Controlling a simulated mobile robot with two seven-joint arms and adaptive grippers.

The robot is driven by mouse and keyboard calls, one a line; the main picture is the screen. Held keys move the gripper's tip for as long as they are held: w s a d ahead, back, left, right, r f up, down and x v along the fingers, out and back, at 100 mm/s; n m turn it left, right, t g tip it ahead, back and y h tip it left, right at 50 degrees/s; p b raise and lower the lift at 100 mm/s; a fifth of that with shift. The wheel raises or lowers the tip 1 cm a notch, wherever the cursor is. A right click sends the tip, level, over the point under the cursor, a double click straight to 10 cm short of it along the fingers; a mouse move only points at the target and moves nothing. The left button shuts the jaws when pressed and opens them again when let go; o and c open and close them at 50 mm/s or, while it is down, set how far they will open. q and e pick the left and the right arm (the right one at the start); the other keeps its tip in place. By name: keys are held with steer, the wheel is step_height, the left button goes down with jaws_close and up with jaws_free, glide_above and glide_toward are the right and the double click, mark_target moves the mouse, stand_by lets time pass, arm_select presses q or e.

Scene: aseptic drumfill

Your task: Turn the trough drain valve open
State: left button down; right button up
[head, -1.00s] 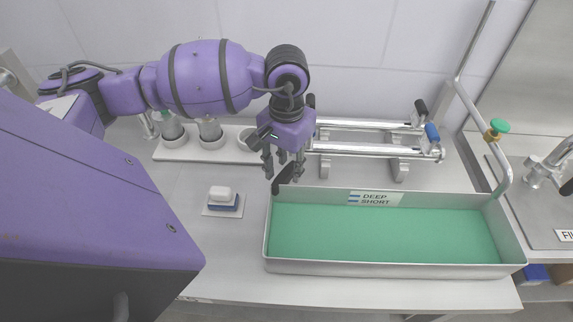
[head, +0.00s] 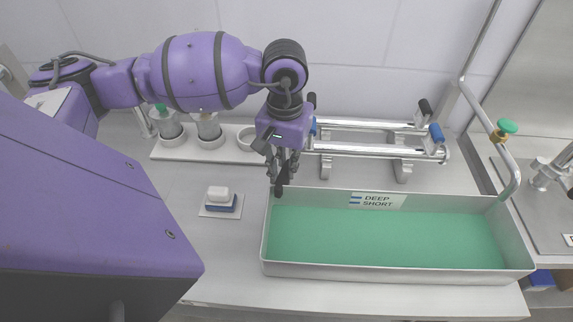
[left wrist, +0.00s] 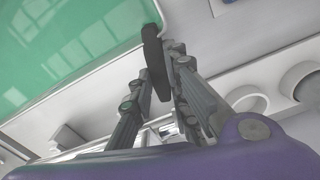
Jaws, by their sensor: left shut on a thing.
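The steel trough (head: 262,255) with a green surface inside stands at the front of the bench. A black lever, the drain valve handle (head: 279,190), is at its back left corner. My left gripper (head: 284,172) reaches down there from above and is shut on the handle. In the left wrist view the black handle (left wrist: 153,55) runs between the fingers of my left gripper (left wrist: 162,82), beside the trough's rim. The valve body is hidden. My right gripper is not in view.
A rail frame (head: 370,148) with black and blue grips stands behind the trough. A pipe with a green knob (head: 507,127) rises at the right. Jars (head: 208,128) sit in a holder at the back left. A small white and blue block (head: 221,198) lies left of the trough.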

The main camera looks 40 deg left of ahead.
mark_target(285, 170)
arm_select(q)
steer(key=c, duration=2.1)
jaws_free()
steer(key=o, duration=0.4)
step_height(285, 170, up, 12)
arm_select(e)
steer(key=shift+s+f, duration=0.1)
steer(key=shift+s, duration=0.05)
